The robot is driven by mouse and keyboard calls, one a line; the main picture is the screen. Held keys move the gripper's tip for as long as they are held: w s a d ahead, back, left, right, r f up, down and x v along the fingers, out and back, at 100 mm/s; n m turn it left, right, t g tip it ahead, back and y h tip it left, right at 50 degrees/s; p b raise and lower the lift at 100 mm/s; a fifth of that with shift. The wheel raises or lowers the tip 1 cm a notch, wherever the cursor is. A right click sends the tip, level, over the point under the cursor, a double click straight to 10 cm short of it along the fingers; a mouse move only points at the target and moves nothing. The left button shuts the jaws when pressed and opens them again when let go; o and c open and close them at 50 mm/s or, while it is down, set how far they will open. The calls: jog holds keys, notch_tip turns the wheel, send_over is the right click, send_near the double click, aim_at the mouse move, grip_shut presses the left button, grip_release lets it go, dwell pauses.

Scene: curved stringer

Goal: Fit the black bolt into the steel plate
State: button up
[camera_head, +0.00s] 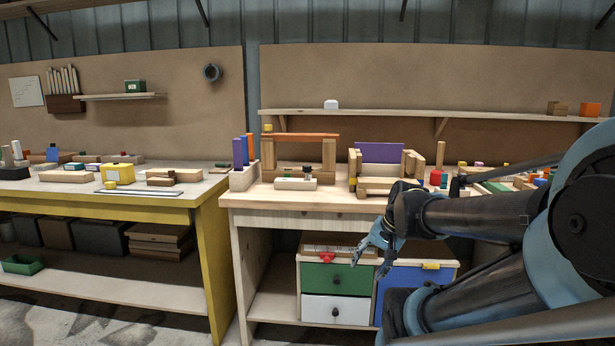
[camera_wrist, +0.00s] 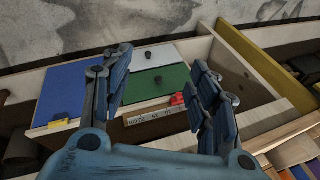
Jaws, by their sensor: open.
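My gripper (camera_head: 372,258) is open and empty in front of the workbench, below its top, by the drawer cabinet. In the wrist view its two fingers stand apart (camera_wrist: 160,75) with nothing between them. I cannot surely pick out the black bolt; a small dark-topped piece (camera_head: 307,172) stands at a pale block on the bench top. The steel plate is not clear either; a thin flat greyish sheet (camera_head: 139,192) lies on the yellow table at left. Neither shows in the wrist view.
The drawer cabinet has a green drawer (camera_head: 337,279), a white drawer (camera_head: 335,309) and a blue panel (camera_head: 412,284). A red piece (camera_wrist: 178,99) and a yellow piece (camera_wrist: 60,123) sit at its top edge. Wooden blocks and frames crowd the bench top (camera_head: 270,199).

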jog(key=w+a+r+m+t+y, duration=0.3)
jog(key=w+m, duration=0.4)
jog(key=w, duration=0.3)
jog(key=w+a+r+m+t+y, duration=0.3)
jog(key=w+r+m, duration=0.3)
jog(key=w, duration=0.5)
jog(key=w+a+r+m+t+y, duration=0.3)
jog(key=w+a+r+m, duration=0.1)
jog(key=w+m, duration=0.5)
jog(key=shift+w+r+m, duration=0.3)
jog(key=shift+w+r, duration=0.05)
jog(key=shift+w, duration=0.5)
jog(key=shift+w+d+m+t, duration=0.1)
jog(key=shift+w+m+t, duration=0.2)
jog(key=shift+w+m, duration=0.25)
send_near(307, 173)
jog(key=x, duration=0.5)
jog(key=shift+w, duration=0.1)
jog(key=shift+x, duration=2.8)
jog(key=shift+w+d+f, duration=0.1)
jog(key=shift+d, duration=0.05)
jog(key=shift+c, duration=0.5)
grip_shut()
